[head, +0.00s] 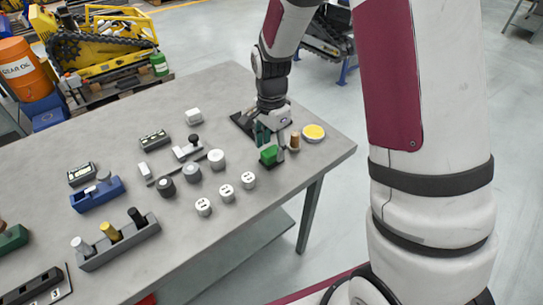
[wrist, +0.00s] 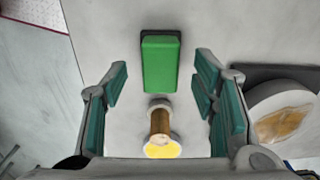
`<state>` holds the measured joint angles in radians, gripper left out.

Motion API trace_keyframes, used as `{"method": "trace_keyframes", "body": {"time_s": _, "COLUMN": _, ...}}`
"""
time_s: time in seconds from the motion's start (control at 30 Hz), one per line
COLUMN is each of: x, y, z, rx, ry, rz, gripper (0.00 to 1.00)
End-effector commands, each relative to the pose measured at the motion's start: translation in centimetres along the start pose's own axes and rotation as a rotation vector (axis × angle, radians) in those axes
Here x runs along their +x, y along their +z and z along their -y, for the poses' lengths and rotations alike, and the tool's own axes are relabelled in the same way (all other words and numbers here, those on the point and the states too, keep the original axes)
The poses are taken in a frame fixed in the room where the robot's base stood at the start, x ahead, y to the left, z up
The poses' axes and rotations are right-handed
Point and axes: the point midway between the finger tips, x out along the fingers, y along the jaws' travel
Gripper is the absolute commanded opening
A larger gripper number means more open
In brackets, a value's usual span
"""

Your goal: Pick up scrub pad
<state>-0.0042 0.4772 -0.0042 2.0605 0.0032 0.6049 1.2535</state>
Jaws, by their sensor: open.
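The scrub pad looks to be the green block with a dark edge (wrist: 160,62), lying flat on the grey table. It also shows in the head view (head: 268,155), near the table's front right corner. My gripper (wrist: 160,95) is open, its teal-padded fingers spread wide with nothing held.
A small brown cylinder (wrist: 160,123) stands close to the pad, between my fingers in the wrist view. A white round thing (wrist: 284,100) is by my right finger. A yellow-topped disc (head: 313,132) lies near the table edge. White round pieces (head: 227,193) stand to the left.

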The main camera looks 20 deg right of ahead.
Motion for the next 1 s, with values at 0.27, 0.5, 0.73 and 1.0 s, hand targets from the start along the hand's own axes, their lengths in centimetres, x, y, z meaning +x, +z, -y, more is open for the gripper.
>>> {"method": "trace_keyframes", "body": {"time_s": 0.27, "x": 2.6, "y": 0.0, "z": 0.0, "rx": 0.002, "ry": 0.0, "rz": 0.0, "gripper": 0.53}}
{"method": "trace_keyframes", "body": {"time_s": 0.5, "x": 2.5, "y": 0.0, "z": 0.1, "rx": 0.001, "ry": -0.001, "rz": 0.0, "gripper": 0.44}}
{"method": "trace_keyframes", "body": {"time_s": 0.73, "x": 2.5, "y": 0.0, "z": 0.1, "rx": 0.001, "ry": -0.001, "rz": 0.0, "gripper": 0.02}}
{"method": "trace_keyframes", "body": {"time_s": 1.0, "x": 2.5, "y": 0.0, "z": 0.1, "rx": 0.001, "ry": -0.001, "rz": 0.0, "gripper": 0.02}}
